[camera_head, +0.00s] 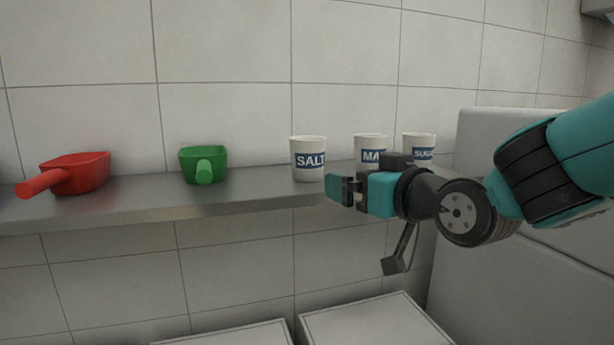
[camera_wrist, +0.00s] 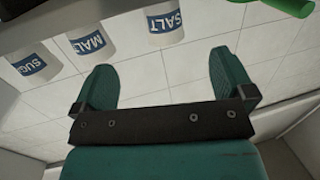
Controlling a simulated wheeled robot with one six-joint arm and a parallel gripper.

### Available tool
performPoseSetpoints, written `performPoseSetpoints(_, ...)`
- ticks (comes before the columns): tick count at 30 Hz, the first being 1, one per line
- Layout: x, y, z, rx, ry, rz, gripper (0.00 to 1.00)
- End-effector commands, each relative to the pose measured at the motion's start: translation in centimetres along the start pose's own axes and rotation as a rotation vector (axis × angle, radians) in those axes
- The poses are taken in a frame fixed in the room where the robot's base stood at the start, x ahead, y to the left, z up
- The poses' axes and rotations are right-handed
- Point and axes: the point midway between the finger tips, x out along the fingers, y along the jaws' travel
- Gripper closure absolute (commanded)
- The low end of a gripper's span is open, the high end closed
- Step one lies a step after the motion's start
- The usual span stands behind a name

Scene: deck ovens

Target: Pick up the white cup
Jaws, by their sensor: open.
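Three white cups with blue labels stand upright in a row on the steel shelf: the SALT cup (camera_head: 308,158), a cup whose label starts with MA (camera_head: 370,147) and the SUGAR cup (camera_head: 419,146). My gripper (camera_head: 345,190) is in front of the shelf edge and hides the lower part of the middle cup. In the wrist view the scene is upside down. There my gripper (camera_wrist: 164,78) is open and empty, its two teal fingers apart. The SALT cup (camera_wrist: 163,24), MALT cup (camera_wrist: 86,42) and SUGAR cup (camera_wrist: 33,64) are beyond the fingers, touching neither.
The steel shelf (camera_head: 140,196) runs along a tiled wall. A green scoop (camera_head: 203,163) and a red scoop (camera_head: 75,174) lie on it to the left, with clear shelf between the green scoop and SALT. White box tops (camera_head: 375,322) are below. A grey panel (camera_head: 480,150) stands at right.

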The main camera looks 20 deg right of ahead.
Motion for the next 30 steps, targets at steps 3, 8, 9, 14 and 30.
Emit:
performPoseSetpoints(3,0.8,0.4,-0.7,-0.007,0.032,0.014,0.0)
performPoseSetpoints(8,2.8,0.2,-1.1,-0.007,0.03,0.01,0.0)
performPoseSetpoints(9,3.0,0.2,-1.3,-0.01,0.029,0.008,0.0)
performPoseSetpoints(14,4.0,0.1,-1.3,-0.011,0.027,0.002,0.0)
performPoseSetpoints(30,9.0,0.2,-1.3,-0.007,0.03,0.009,0.0)
